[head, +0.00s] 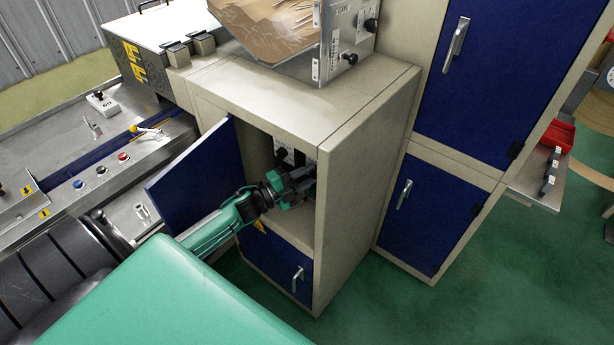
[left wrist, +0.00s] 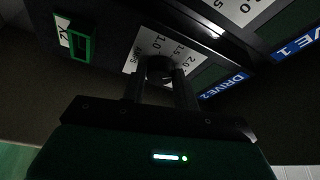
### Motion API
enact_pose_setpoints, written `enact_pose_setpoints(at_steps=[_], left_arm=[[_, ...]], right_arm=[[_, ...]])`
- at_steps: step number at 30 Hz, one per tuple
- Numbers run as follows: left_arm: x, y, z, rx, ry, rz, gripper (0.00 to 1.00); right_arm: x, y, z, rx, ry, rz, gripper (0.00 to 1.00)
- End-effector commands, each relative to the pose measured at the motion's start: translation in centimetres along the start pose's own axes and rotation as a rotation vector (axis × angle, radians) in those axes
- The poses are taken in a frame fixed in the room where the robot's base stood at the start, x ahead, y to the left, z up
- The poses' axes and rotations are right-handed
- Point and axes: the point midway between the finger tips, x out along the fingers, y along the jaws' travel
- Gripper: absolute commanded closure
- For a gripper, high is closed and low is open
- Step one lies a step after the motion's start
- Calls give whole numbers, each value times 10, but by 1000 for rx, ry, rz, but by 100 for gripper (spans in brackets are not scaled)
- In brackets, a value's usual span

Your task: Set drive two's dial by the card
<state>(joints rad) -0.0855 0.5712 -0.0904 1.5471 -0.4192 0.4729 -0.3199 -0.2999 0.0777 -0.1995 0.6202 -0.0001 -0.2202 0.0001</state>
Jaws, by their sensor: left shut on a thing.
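The dial (left wrist: 159,67) of drive two is a dark knob on a white scale plate (left wrist: 146,45) marked 1.0, 1.5, 2.0 and AMPS. A blue label (left wrist: 223,86) reading DRIVE2 is beside it. My left gripper (left wrist: 160,80) is shut on the dial, a finger on each side. The dial's pointer is too dark to read. In the head view, my left gripper (head: 303,182) reaches into the open cabinet (head: 345,165), where it partly hides the drive units (head: 284,154). I cannot make out the card. My right gripper is out of view.
Drive one's blue label (left wrist: 298,46) and scale are beside drive two's. A green part (left wrist: 81,45) labelled X2 is on the other side. A blue lower door (head: 275,270) is closed.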

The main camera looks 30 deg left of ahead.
Motion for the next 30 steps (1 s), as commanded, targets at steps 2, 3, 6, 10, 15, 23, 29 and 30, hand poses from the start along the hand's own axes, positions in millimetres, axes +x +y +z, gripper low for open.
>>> enact_pose_setpoints(at_steps=[2,3,6,10,15,23,29,30], left_arm=[[0,0,0,33,1,16,93],[0,0,-1,48,1,22,93],[0,0,-1,78,1,34,93],[0,0,-1,102,1,45,93],[0,0,-1,113,1,49,93],[0,1,-1,113,1,50,93],[0,0,-1,112,0,49,49],[0,0,-1,112,0,49,49]], right_arm=[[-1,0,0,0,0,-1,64],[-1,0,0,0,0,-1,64],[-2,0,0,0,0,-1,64],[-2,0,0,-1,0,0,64],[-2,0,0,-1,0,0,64],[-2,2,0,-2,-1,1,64],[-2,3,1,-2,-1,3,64],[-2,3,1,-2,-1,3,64]])
